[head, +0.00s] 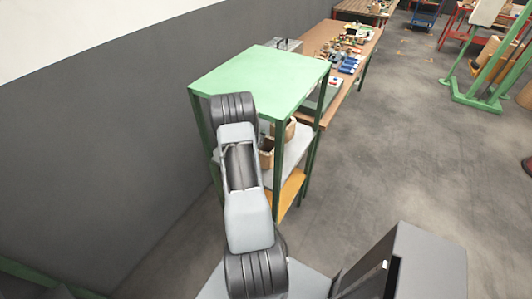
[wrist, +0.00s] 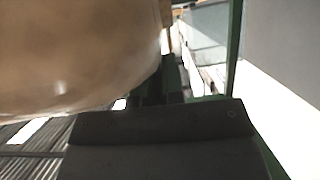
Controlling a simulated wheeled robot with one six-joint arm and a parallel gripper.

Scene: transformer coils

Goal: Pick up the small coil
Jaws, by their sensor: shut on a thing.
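A tan, smooth, rounded body, which I take to be the small coil (wrist: 75,55), fills the upper left of the wrist view, very close to the camera. The dark block of my gripper (wrist: 165,125) lies right below it; my gripper is shut on it. The fingertips and the contact are not clearly visible. In the head view my arm hides the gripper. Two tan coil-like things show on the green rack: one behind the right posts (head: 290,129), one beside my arm (head: 266,157). I cannot tell whether either is the held one.
The green-topped rack (head: 262,77) has a grey shelf (head: 292,155) and an orange lower shelf (head: 290,190). A brown workbench (head: 345,50) with several small parts stands behind it. A dark grey wall (head: 110,130) runs along the left.

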